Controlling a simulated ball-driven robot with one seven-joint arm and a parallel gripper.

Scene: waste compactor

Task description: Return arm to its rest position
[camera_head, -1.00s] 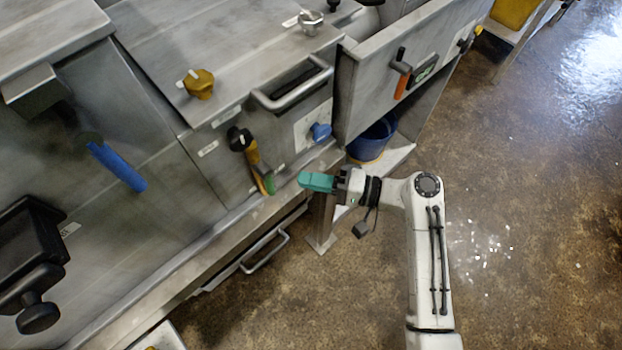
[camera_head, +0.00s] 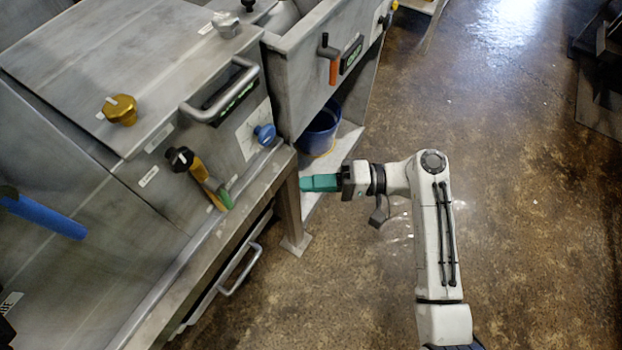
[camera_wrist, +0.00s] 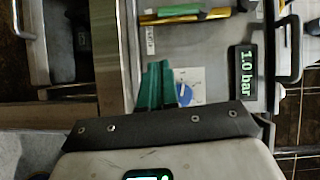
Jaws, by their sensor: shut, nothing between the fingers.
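My gripper (camera_head: 306,183) is at the end of my white arm, with teal fingers pointing left in the head view. Its fingers are shut together and hold nothing. It hangs in open air in front of the steel machine, apart from the bench leg to its left. In the wrist view my teal gripper fingers (camera_wrist: 160,72) overlap the machine's panel beside a blue knob (camera_wrist: 184,91). That blue knob also shows in the head view (camera_head: 264,134), above and left of the gripper.
The machine carries a yellow lever with a green end (camera_head: 207,182), a bar handle (camera_head: 221,98), a gold knob (camera_head: 120,110) and a blue handle (camera_head: 48,217). A blue bucket (camera_head: 319,130) sits on a low shelf. A lower drawer handle (camera_head: 243,270) protrudes. Floor (camera_head: 520,200) is clear on the right.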

